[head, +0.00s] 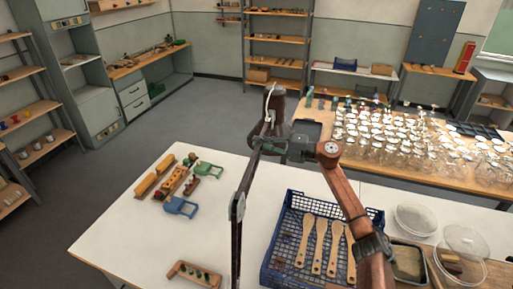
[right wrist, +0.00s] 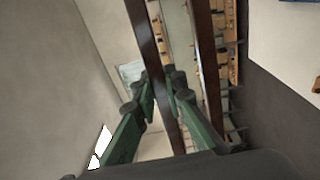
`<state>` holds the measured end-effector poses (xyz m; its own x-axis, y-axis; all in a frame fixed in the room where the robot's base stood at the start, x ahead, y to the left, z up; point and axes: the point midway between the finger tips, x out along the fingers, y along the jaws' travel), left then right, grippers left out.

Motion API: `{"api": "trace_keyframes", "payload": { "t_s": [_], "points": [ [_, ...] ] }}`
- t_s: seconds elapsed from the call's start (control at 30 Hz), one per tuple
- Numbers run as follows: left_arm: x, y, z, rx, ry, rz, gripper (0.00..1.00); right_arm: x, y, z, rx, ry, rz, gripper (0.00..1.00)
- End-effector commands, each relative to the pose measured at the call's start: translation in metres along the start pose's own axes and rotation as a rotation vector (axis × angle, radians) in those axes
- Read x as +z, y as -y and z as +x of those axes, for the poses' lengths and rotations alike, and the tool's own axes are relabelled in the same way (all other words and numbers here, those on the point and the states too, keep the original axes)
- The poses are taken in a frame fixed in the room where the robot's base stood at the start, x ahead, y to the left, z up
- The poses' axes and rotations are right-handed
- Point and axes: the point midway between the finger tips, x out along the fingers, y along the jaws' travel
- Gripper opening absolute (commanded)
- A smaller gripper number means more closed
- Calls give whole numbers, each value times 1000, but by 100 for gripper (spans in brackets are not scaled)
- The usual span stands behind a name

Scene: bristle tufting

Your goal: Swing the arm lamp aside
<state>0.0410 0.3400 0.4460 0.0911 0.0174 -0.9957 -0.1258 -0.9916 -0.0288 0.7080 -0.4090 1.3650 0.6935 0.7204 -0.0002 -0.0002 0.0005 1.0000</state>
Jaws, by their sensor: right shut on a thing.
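The arm lamp stands on the white table in the head view. Its dark upright lower arm (head: 236,240) rises to a joint, and a thinner upper arm (head: 246,182) leans up and right. A dark shade-like part (head: 277,112) is at the top. My right gripper (head: 262,147) reaches it from the right, high above the table, at the upper arm. In the right wrist view its green fingers (right wrist: 162,88) are shut on a dark brown bar of the lamp (right wrist: 160,60), one finger on each side. The lamp's base is out of frame. My left gripper is not in view.
A blue crate (head: 268,262) with wooden paddles stands right of the lamp. Wooden blocks and blue and green pieces (head: 181,206) lie left on the white table (head: 120,240). Clear round containers (head: 416,220) are at right. Many glasses (head: 410,140) fill the table behind.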

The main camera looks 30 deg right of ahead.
Motion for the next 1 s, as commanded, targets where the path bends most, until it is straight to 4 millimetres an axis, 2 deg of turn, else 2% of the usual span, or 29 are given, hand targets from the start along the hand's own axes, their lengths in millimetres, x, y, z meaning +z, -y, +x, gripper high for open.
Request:
{"api": "trace_keyframes", "payload": {
  "t_s": [0.43,0.47,0.7,1.0],
  "points": [
    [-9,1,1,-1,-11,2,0,2,-1,-1,2,-2,0,0],
    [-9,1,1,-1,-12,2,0,2,-1,-1,2,-2,0,12],
    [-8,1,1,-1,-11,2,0,2,-1,0,1,-4,0,28],
    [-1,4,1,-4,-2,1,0,1,0,-1,0,-5,0,30]
  ]
}}
